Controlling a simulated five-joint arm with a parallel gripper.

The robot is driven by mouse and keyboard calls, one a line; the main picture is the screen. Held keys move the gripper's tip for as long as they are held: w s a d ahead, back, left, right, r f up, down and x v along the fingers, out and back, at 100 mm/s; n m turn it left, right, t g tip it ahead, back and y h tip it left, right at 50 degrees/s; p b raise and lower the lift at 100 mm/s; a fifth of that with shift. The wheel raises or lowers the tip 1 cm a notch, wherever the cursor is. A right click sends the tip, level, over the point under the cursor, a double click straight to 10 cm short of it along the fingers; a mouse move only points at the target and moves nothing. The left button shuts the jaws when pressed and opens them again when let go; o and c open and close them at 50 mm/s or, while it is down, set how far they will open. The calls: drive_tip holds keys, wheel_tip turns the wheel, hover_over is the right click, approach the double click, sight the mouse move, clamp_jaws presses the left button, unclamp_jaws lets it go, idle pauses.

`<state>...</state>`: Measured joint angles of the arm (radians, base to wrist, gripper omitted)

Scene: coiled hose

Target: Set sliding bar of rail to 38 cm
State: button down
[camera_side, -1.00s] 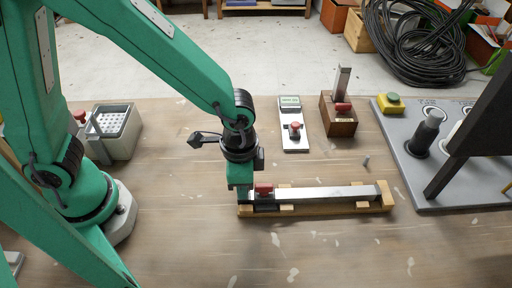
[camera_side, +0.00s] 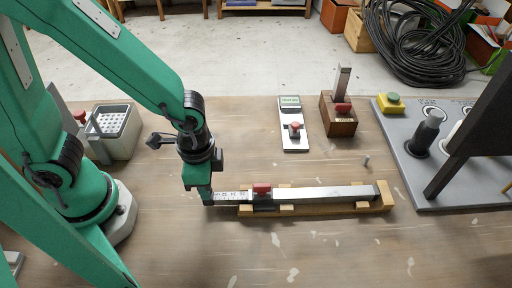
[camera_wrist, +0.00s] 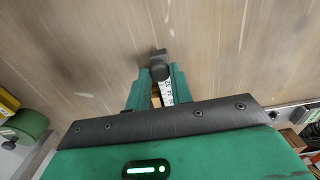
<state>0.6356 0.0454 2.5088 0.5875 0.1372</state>
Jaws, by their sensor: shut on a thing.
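The rail (camera_side: 325,193) is a long silver bar lying in a wooden cradle (camera_side: 388,203) on the table. A red clamp lever (camera_side: 262,189) sits on a dark block near its left end. A white sliding bar with printed marks (camera_side: 230,196) sticks out to the left of the clamp. My gripper (camera_side: 206,200) is shut on the dark end of the sliding bar, left of the cradle. In the wrist view the dark end knob (camera_wrist: 160,66) and the marked strip (camera_wrist: 167,90) show between the fingers. The marks are too small to read.
A panel with a small display and red knob (camera_side: 294,130) stands behind the rail. A grey board (camera_side: 455,185) with a yellow-green button lies at right. The front table is clear.

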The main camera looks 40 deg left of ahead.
drive_tip(key=c, duration=1.2)
unclamp_jaws()
drive_tip(key=shift+r, duration=0.1)
drive_tip(key=shift+r, duration=3.85)
